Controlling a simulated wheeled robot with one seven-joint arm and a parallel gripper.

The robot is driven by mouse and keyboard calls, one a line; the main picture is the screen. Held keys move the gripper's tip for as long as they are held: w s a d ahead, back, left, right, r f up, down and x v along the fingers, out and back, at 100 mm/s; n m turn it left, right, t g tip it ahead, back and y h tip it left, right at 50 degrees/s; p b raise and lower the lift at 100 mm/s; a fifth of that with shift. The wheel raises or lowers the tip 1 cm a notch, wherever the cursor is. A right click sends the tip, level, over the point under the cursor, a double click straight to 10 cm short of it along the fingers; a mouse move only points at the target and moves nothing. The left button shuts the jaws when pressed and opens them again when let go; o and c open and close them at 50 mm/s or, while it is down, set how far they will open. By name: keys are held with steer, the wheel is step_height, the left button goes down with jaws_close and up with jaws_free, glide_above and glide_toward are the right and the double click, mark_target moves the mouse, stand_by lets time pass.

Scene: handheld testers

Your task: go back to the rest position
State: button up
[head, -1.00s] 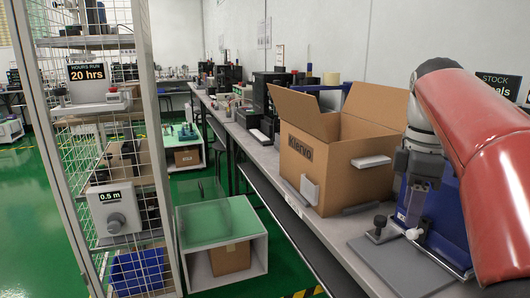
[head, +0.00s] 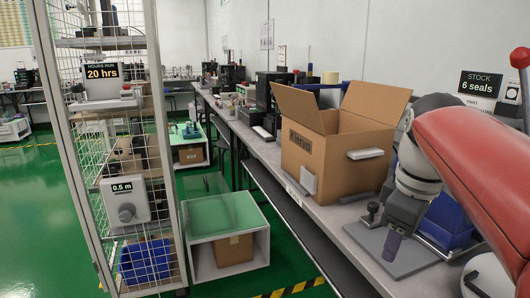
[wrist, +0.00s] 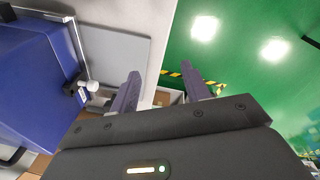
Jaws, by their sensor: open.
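My gripper (head: 392,246) hangs at the front edge of the bench in the head view, its fingers pointing down. In the wrist view my gripper (wrist: 160,70) has its two dark purple fingers well apart, with nothing between them. A grey flat plate (head: 385,245) on the bench lies behind the gripper; it also shows in the wrist view (wrist: 115,55). A blue object (head: 447,215) stands right of the gripper, partly hidden by my arm. It fills the left of the wrist view (wrist: 35,85).
An open cardboard box (head: 325,155) stands on the bench (head: 330,212) left of my gripper. A stock sign (head: 490,85) reads 6 seals. A wire-mesh shelf (head: 110,150) and a low white unit (head: 262,250) stand left. Green floor (head: 30,220) is open at far left.

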steer(key=s+a+f+m+t, duration=0.2)
steer(key=s+a+f+m, duration=0.1)
steer(key=f, duration=0.4)
steer(key=s+a+f+m+t, duration=0.1)
steer(key=s+a+f+m, duration=0.3)
steer(key=s+f+m, duration=0.2)
steer(key=shift+s+f+t, duration=0.4)
steer(key=shift+s+f, duration=0.05)
steer(key=shift+f, duration=0.1)
